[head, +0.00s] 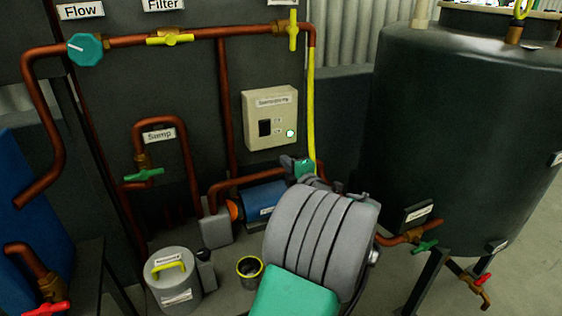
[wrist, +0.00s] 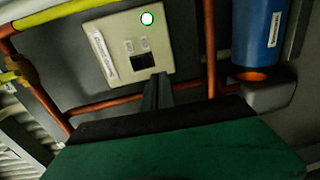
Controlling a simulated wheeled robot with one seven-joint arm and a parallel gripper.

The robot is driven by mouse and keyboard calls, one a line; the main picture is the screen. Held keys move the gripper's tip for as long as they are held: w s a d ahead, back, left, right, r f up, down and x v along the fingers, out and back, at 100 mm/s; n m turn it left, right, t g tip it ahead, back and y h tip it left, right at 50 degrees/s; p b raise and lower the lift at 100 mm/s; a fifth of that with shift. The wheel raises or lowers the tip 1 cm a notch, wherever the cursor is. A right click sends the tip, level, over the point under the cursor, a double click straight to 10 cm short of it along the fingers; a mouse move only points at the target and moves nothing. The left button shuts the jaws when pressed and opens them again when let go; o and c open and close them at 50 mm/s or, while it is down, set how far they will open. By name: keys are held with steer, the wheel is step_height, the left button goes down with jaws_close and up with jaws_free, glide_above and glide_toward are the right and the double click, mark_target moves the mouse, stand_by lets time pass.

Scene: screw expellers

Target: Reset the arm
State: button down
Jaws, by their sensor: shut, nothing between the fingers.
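My arm (head: 320,235) reaches up from the bottom of the head view. My gripper (head: 288,161) shows small beyond it, just below the cream switch box (head: 270,118). In the wrist view my gripper (wrist: 158,80) has its dark fingers together with nothing between them. They point toward the switch box (wrist: 122,45), which has a dark switch and a lit whitish-green lamp. I see a gap in the head view between gripper and box; the exact distance is unclear.
Copper pipes (head: 225,100) and a yellow pipe (head: 311,110) run close around the gripper. A blue motor (head: 262,201) lies below it, and a large dark tank (head: 465,130) stands at right. A grey lidded canister (head: 172,285) and a small yellow-rimmed cup (head: 249,268) stand lower left.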

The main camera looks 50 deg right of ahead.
steer(key=w+a+r+m+g+y+p, duration=0.1)
steer(key=w+a+r+g+y+p, duration=0.2)
steer(key=a, duration=0.7)
steer(key=w+a+r+m+y+p, duration=0.15)
steer(key=w+a+p, duration=0.35)
steer(key=a, duration=0.5)
steer(key=w+a+r+m+g+y+p, duration=0.15)
steer(key=w+a+y+p, duration=0.25)
steer(key=a, duration=0.5)
steer(key=s+a+r+m+g+p, duration=0.2)
steer(key=s+a+m+g+p, duration=0.1)
steer(key=s+a, duration=0.4)
steer(key=s+a+r+m+g+p, duration=0.3)
steer(key=s+a, duration=0.5)
steer(key=a, duration=0.4)
steer(key=m+g+p, duration=0.1)
steer(key=m+p, duration=0.1)
steer(key=p, duration=0.1)
steer(key=shift+s+a+r, duration=0.15)
steer(key=shift+s+a, duration=0.15)
